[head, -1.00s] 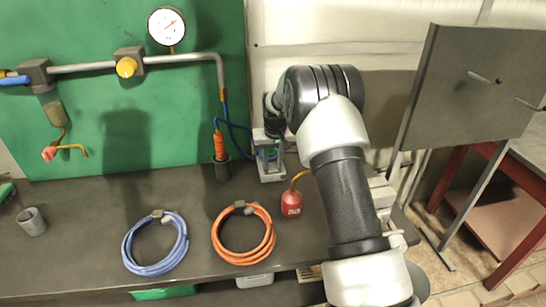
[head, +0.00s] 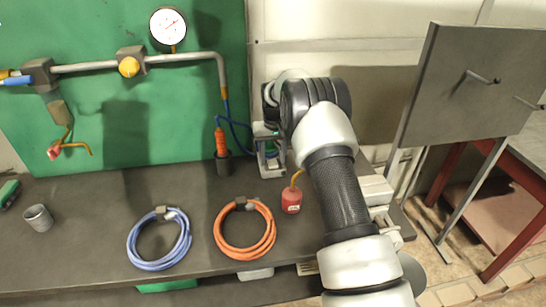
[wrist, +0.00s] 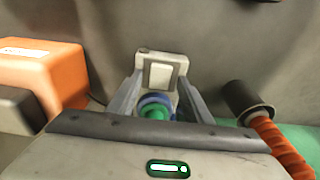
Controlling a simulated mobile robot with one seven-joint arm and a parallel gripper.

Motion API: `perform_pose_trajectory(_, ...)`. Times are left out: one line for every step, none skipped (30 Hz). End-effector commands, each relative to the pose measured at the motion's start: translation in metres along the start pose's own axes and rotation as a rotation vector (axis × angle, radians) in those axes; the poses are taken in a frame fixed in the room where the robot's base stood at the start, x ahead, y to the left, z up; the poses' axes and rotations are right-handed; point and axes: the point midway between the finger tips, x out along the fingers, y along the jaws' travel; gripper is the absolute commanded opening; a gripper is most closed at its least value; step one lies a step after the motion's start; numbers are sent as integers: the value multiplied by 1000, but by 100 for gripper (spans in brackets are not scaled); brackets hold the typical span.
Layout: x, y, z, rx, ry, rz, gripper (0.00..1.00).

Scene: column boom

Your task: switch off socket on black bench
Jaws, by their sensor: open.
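The socket shows in the wrist view as a small grey box with a pale rocker switch (wrist: 160,75) on its top. A round blue and green part (wrist: 155,110) sits just beside it, toward my palm. I cannot tell the switch's position. My gripper (wrist: 160,86) is open, one finger on each side of the socket and nothing held; contact is unclear. In the head view my arm reaches to the back of the black bench (head: 85,215), and the gripper's end and the socket are hard to separate there.
An orange box (wrist: 66,68) is left of my gripper in the wrist view, and a dark cup with an orange handle (wrist: 248,98) is right. On the bench are a red can (head: 291,200), an orange coil (head: 222,242), a blue coil (head: 135,250) and a grey mug (head: 38,217).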

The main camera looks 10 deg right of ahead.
Motion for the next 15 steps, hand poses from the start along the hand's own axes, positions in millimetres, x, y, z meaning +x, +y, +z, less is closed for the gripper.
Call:
perform_pose_trajectory(-1,0,0,0,0,0,45)
perform_pose_trajectory(-2,0,0,0,1,0,45)
perform_pose_trajectory(-4,0,0,0,1,0,45)
perform_pose_trajectory(-6,0,0,0,1,0,45)
perform_pose_trajectory(-10,0,-1,0,2,0,45)
perform_pose_trajectory(-16,0,-1,0,4,0,45)
perform_pose_trajectory(-21,0,-1,0,4,0,45)
perform_pose_trajectory(-26,0,-1,0,3,0,45)
perform_pose_trajectory(-35,0,-1,0,4,0,45)
perform_pose_trajectory(-42,0,-1,0,5,0,45)
perform_pose_trajectory(-50,0,-1,0,5,0,45)
perform_pose_trajectory(-60,0,-1,0,5,0,45)
perform_pose_trajectory(-67,0,-1,0,6,0,45)
perform_pose_trajectory(-75,0,-1,0,5,0,45)
perform_pose_trajectory(-85,0,-1,0,5,0,45)
